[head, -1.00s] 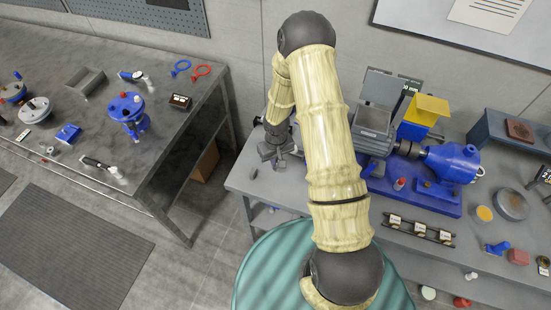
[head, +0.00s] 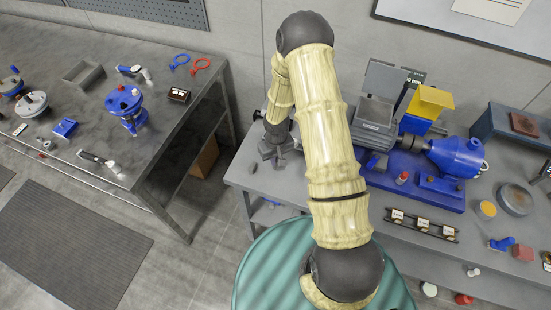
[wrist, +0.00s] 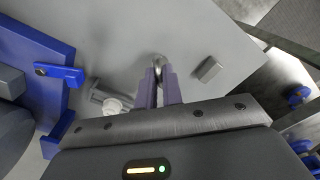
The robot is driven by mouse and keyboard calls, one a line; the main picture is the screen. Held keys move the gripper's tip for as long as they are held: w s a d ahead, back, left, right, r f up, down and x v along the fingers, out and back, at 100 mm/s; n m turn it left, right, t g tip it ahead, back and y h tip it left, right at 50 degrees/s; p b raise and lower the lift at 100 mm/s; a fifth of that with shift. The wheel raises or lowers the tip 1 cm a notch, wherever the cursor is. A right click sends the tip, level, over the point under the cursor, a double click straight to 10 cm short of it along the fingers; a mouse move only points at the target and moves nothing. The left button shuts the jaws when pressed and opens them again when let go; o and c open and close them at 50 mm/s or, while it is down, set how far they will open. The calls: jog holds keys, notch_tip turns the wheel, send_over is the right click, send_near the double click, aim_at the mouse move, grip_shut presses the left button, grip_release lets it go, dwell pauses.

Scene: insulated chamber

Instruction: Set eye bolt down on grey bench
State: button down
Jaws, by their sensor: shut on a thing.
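The grey bench (head: 236,180) stands on the right in the head view, and its flat top fills the upper middle of the wrist view (wrist: 120,35). My gripper (head: 278,152) is low over the bench's left end. In the wrist view its two purple fingers (wrist: 159,84) are shut on the eye bolt (wrist: 158,61). The bolt's metal ring shows at the fingertips, and the rest is hidden between the fingers. I cannot tell whether the bolt touches the bench. In the head view the gripper hides the bolt.
A small grey block (wrist: 208,69) lies right of the fingers in the wrist view. A grey fitting with a white knob (wrist: 110,103) lies to their left. A blue machine base (wrist: 38,75) is farther left. The bench edge lies beyond the block.

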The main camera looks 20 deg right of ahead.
jog(key=shift+f+b, duration=0.35)
jog(key=shift+f, duration=0.15)
jog(key=c, duration=1.5)
grip_release()
jog(key=shift+o, duration=0.2)
jog(key=shift+r, duration=0.15)
notch_tip(320, 180, up, 17)
jog(key=b, duration=0.2)
jog(key=shift+s, duration=0.15)
jog(key=shift+r, duration=0.1)
jog(key=s+r+m+t, duration=0.1)
jog(key=s+r+t, duration=0.1)
jog(key=s+r, duration=0.6)
jog(key=s, duration=0.6)
jog(key=shift+m+b, duration=0.35)
jog(key=shift+m, duration=0.05)
jog(key=shift+r, duration=0.1)
